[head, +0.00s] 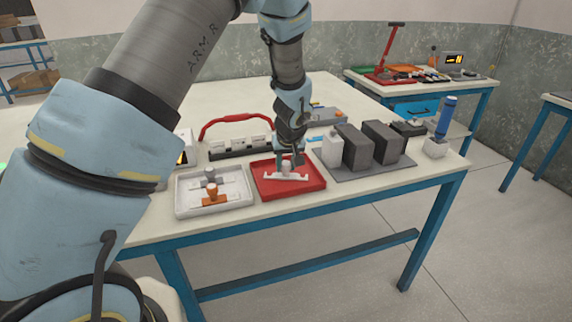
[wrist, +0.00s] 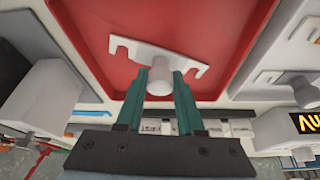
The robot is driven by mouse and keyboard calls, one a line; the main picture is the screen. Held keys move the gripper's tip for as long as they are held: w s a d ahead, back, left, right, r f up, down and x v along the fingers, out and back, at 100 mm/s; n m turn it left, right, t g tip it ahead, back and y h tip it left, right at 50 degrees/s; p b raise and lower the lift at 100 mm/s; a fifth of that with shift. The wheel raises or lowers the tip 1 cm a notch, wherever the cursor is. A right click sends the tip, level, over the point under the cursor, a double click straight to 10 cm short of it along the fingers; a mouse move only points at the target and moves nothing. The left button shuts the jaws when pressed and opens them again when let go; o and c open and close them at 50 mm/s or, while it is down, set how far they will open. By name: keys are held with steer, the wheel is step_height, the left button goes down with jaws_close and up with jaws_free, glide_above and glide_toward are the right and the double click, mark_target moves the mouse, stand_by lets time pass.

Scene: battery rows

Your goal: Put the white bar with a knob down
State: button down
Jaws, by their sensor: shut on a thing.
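The white bar with a knob (head: 286,175) is over the red tray (head: 316,186) in the head view. My gripper (head: 287,163) points down at it. In the wrist view, the bar (wrist: 188,61) shows its notched ends, and my gripper (wrist: 160,82) has its two green fingers shut on the round knob. The bar lies within the outline of the red tray (wrist: 92,20). I cannot tell whether the bar touches the tray floor.
A white tray (head: 180,200) left of the red one holds an orange-knobbed bar (head: 212,194) and a grey-knobbed bar (head: 209,178). Dark blocks (head: 354,148) stand on a grey plate to the right. A red-handled rack (head: 240,146) is behind. The table's front strip is clear.

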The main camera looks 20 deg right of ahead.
steer(key=c, duration=0.5)
jaws_free()
steer(key=b+v, duration=0.2)
steer(key=v, duration=1)
steer(key=w+a+n+g+y, duration=0.1)
steer(key=a+g, duration=0.1)
steer(key=a, duration=1.8)
steer(key=shift+n+g, duration=0.3)
steer(key=shift+g, duration=0.1)
steer(key=s+a, duration=0.2)
steer(key=a, duration=0.3)
steer(key=s+a, duration=0.3)
steer(key=a, duration=0.2)
steer(key=s+a, duration=0.2)
steer(key=a, duration=0.3)
steer(key=shift+s+a+f, duration=0.15)
steer(key=shift+s+a, duration=0.05)
steer(key=shift+s, duration=0.05)
